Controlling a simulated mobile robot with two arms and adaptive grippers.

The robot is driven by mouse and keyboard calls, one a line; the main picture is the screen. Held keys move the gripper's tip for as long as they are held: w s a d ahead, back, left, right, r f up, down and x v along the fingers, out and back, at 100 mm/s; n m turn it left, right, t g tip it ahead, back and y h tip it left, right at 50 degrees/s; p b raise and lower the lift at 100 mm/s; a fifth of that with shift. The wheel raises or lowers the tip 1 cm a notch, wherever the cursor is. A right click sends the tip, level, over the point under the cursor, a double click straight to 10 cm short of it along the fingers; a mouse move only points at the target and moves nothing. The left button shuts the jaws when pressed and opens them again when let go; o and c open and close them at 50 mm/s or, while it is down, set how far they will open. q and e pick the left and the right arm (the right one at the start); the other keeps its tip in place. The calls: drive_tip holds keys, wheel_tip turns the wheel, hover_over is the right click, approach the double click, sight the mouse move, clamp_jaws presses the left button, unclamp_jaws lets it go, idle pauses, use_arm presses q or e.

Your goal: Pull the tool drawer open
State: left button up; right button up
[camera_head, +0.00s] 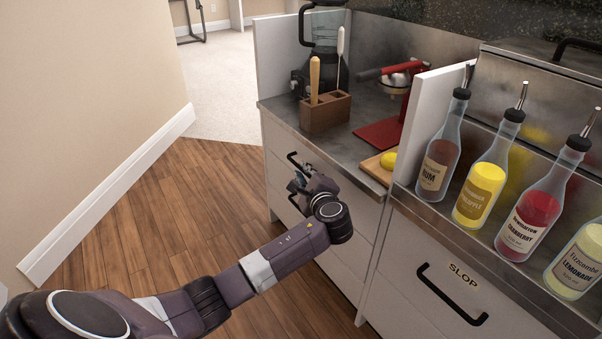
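The white drawer fronts (347,223) are below the steel counter, left of the SLOP front. The top one looks flush with the cabinet; I cannot read a label that marks it as the tool drawer. A black bar handle (297,161) shows at the top drawer front, partly hidden. My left gripper (299,180) is at this front, just below and beside the handle. My wrist hides much of the gripper, so I cannot tell whether its fingers touch the handle or are closed. My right gripper is not in view.
Several bottles (481,190) stand at the right above the SLOP front (432,302). Wood floor is clear at left, beside a wall (90,100).

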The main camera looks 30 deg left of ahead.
use_arm(q)
drive_tip(key=shift+b+x, duration=0.3)
drive_tip(key=shift+x, duration=0.85)
clamp_jaws()
